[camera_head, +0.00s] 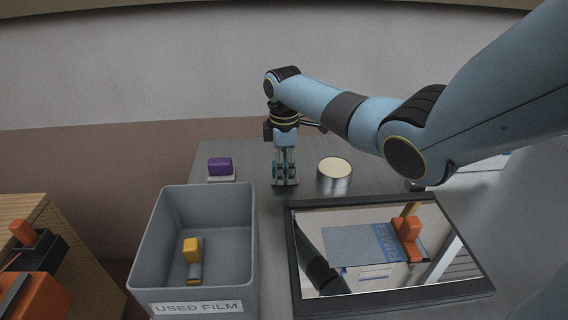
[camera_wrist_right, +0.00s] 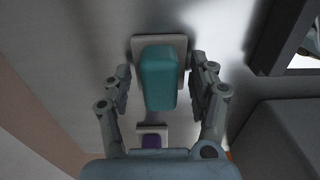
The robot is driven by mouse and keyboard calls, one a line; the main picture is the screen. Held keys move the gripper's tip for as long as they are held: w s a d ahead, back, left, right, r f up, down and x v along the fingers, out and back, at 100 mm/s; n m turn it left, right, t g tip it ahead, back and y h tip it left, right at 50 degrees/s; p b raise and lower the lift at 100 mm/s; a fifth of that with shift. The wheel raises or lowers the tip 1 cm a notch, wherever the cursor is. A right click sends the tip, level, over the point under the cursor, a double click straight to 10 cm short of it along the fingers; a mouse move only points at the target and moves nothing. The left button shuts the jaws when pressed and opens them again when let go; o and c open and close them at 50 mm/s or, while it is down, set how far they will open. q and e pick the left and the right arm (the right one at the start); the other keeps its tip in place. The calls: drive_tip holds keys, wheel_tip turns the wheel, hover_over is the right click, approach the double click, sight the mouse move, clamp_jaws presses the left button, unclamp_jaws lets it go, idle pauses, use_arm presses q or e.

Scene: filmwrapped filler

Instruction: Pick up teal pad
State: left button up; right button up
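The teal pad (camera_wrist_right: 158,80) stands on a pale plate (camera_wrist_right: 180,46) in the right wrist view. My right gripper (camera_wrist_right: 163,88) has its fingers apart, one on each side of the pad, with a visible gap on both sides. In the head view my right gripper (camera_head: 285,180) points straight down at the grey table, and its fingers mostly hide the pad. My left gripper is not in view.
A purple block (camera_head: 220,166) on a pale plate is left of the gripper; a round tin (camera_head: 335,174) is close on its right. In front are a grey bin (camera_head: 155,235) labelled USED FILM, holding a yellow item (camera_head: 192,248), and a black-framed mirror-like panel (camera_head: 462,292).

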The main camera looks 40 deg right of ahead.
clamp_jaws()
drive_tip(key=shift+r, duration=0.5)
drive_tip(key=r, duration=0.2)
drive_tip(key=d+r, duration=0.1)
drive_tip(key=r, duration=0.1)
drive_tip(key=shift+s+d+p, duration=0.1)
drive_tip(key=shift+s+p, duration=0.2)
drive_tip(key=s+d+r, duration=0.5)
drive_tip(key=d+r, duration=0.1)
drive_tip(key=d, duration=0.3)
drive_tip(key=shift+s, duration=0.2)
drive_tip(key=shift+a, duration=0.1)
